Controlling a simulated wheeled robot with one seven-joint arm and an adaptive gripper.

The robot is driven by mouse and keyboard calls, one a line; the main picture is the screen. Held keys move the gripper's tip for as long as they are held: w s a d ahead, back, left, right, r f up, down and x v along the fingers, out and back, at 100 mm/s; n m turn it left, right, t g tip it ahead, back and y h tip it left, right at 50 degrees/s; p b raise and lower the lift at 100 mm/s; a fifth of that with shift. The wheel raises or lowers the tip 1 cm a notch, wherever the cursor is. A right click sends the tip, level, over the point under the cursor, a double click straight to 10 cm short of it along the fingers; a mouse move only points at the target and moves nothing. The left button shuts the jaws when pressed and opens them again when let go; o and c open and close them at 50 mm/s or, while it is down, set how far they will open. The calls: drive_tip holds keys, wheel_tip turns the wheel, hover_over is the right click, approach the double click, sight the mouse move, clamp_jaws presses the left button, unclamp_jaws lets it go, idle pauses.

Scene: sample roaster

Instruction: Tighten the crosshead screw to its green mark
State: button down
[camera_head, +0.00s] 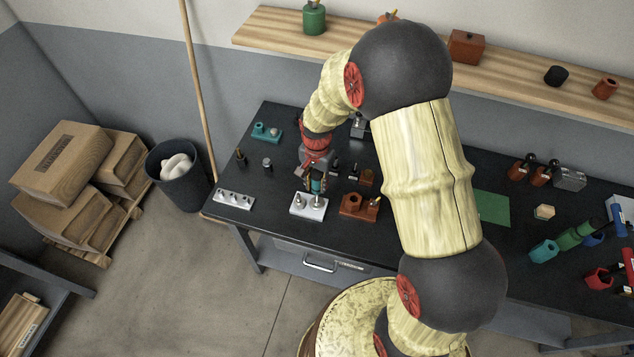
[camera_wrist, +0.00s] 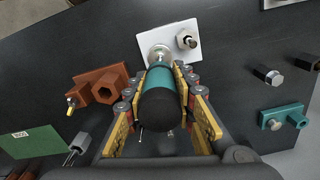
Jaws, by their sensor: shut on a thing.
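My gripper (camera_wrist: 162,98) is shut on a teal tool with a black end cap (camera_wrist: 160,105), seen nearly end-on in the wrist view. In the head view the gripper (camera_head: 316,178) holds the teal handle (camera_head: 317,186) over a white block (camera_head: 308,207) near the bench's front edge. The white block also shows in the wrist view (camera_wrist: 208,30). A round silver part (camera_wrist: 160,53) shows at the tool's far end, over the block; I cannot tell whether they touch. A second metal fitting (camera_wrist: 187,41) stands beside it. The crosshead and green mark cannot be made out.
A brown block with a hex socket (camera_wrist: 105,90) stands close beside the white block. A grey plate with several fittings (camera_head: 233,199) and a teal block (camera_head: 266,131) are to the left. Several tools and a green mat (camera_head: 492,208) lie to the right.

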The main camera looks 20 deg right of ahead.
sight(317, 173)
idle(0.3)
drive_tip(key=m, duration=0.3)
drive_tip(key=shift+n, duration=0.6)
drive_tip(key=shift+r+p, duration=0.7)
drive_tip(key=shift+r, duration=0.45)
drive_tip(key=shift+r+p, duration=1.65)
drive_tip(key=shift+r, duration=0.9)
drive_tip(key=shift+f, duration=0.1)
